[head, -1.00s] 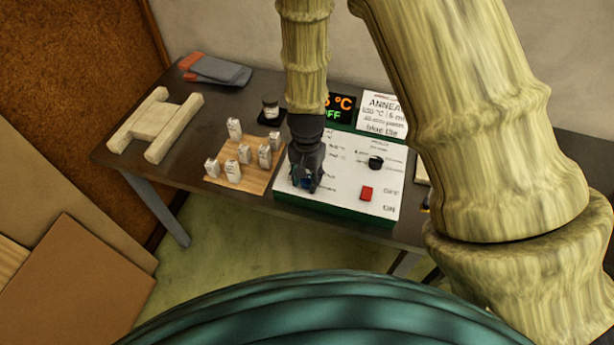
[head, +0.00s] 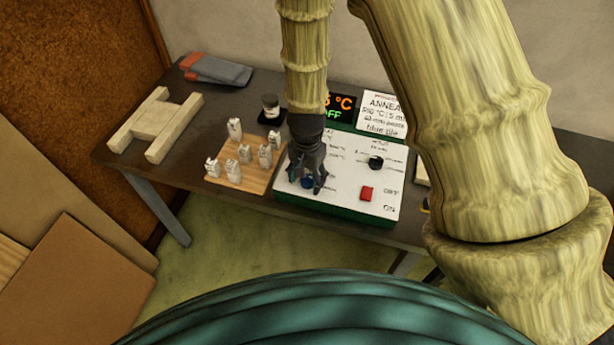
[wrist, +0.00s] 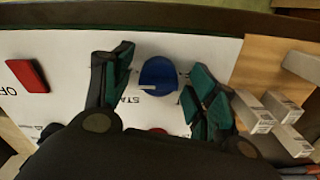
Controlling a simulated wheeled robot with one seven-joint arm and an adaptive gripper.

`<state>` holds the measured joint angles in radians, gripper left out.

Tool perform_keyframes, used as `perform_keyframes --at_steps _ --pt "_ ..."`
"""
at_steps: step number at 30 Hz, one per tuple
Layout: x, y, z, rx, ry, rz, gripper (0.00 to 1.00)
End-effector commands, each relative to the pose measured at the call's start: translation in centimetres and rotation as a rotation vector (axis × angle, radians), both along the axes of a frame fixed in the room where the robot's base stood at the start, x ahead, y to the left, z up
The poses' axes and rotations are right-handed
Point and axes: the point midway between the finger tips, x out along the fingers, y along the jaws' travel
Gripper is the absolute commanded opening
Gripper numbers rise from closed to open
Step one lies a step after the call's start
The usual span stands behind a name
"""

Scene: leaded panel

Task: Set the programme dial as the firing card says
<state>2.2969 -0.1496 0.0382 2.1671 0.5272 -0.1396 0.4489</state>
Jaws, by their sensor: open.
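The control panel (head: 340,200) is a white-faced box with a green edge on the table. A blue knob (head: 307,182) with a white pointer mark sits on its front left part; it also shows in the wrist view (wrist: 158,72). My gripper (head: 308,188) is open over this knob, one finger on each side. In the wrist view (wrist: 162,78), gaps show between the knob and both fingers. A black dial (head: 376,162) is at the panel's upper right. The firing card (head: 383,115) stands behind, its heading starting "ANNEA", with "blue tile" at the bottom; part is hidden by my arm.
A red switch (head: 366,193) sits beside OFF and ON labels. The display (head: 341,107) shows orange digits and green OFF. Left of the panel, several small pale blocks stand on a wooden board (head: 262,183).

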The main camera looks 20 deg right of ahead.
Motion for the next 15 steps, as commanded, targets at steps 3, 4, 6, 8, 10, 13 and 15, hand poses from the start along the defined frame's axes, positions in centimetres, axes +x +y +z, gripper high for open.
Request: perform_keyframes --at_steps 3,4,6,8,10,13,15 --pt "0.0 0.0 0.1 0.000 0.000 0.000 0.58" --pt "0.0 0.0 0.2 0.000 0.000 0.000 0.58" --pt "0.0 0.0 0.6 -0.001 -0.001 0.001 0.58" --pt "0.0 0.0 1.2 0.000 0.000 0.001 0.58" --pt "0.0 0.0 2.0 0.000 -0.001 0.001 0.58" --pt "0.0 0.0 3.3 0.000 -0.001 0.001 0.58" --pt "0.0 0.0 4.2 -0.001 -0.002 0.001 0.58"
